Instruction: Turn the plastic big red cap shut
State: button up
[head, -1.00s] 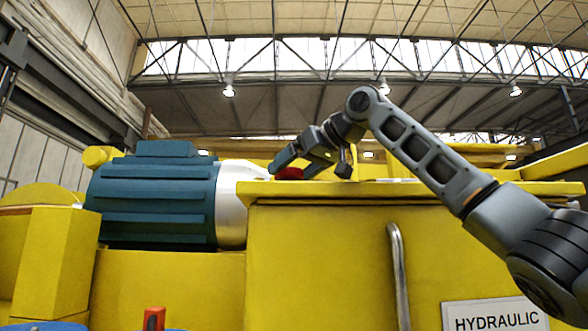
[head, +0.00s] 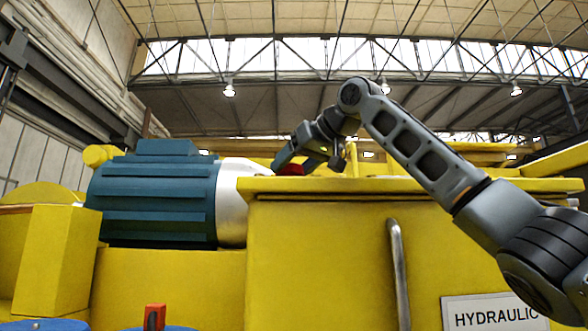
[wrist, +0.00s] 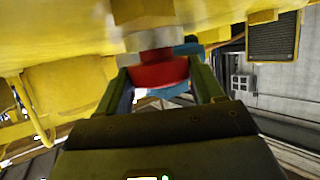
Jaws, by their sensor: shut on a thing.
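The big red cap (wrist: 158,72) shows in the wrist view between the two fingers of my gripper (wrist: 165,82), one finger on each side of it. A grey metal neck sits against the cap, with a yellow part beyond it. In the head view the red cap (head: 291,169) is a small patch above the top of the yellow tank (head: 330,186), partly hidden by my gripper (head: 281,165). My gripper is shut on the cap. How far the cap is turned cannot be told.
A blue ribbed motor (head: 155,200) with a silver end lies left of the yellow tank. A vertical metal handle (head: 398,270) and a HYDRAULIC sign (head: 495,312) are on the tank's front. A small red-orange part (head: 154,316) stands at the bottom left.

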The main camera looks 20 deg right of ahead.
jog(key=m+h, duration=0.1)
jog(key=h, duration=0.1)
jog(key=m+h+b, duration=0.1)
jog(key=m, duration=0.1)
jog(key=shift+a+t+h, duration=0.35)
jog(key=shift+t+h, duration=0.05)
jog(key=m+h, duration=0.4)
jog(key=h, duration=0.1)
jog(key=shift+a+r+m+g, duration=0.1)
jog(key=shift+a+m+g, duration=0.2)
jog(key=shift+m+g, duration=0.1)
jog(key=m+g+h+p, duration=0.2)
jog(key=m+h, duration=0.1)
jog(key=h, duration=0.1)
jog(key=shift+w+a+m, duration=0.1)
jog(key=shift+a+m, duration=0.05)
jog(key=shift+m, duration=0.15)
jog(key=shift+w+m+g+h, duration=0.1)
jog(key=shift+m+g+h, duration=0.55)
jog(key=shift+m, duration=0.25)
jog(key=shift+w+a+m+g+h, duration=0.1)
jog(key=shift+w+m+g+h, duration=0.05)
jog(key=shift+m+g+h, duration=1.2)
jog(key=shift+m+g, duration=0.3)
jog(key=shift+m, duration=0.15)
jog(key=o, duration=1)
jog(key=shift+a, duration=0.1)
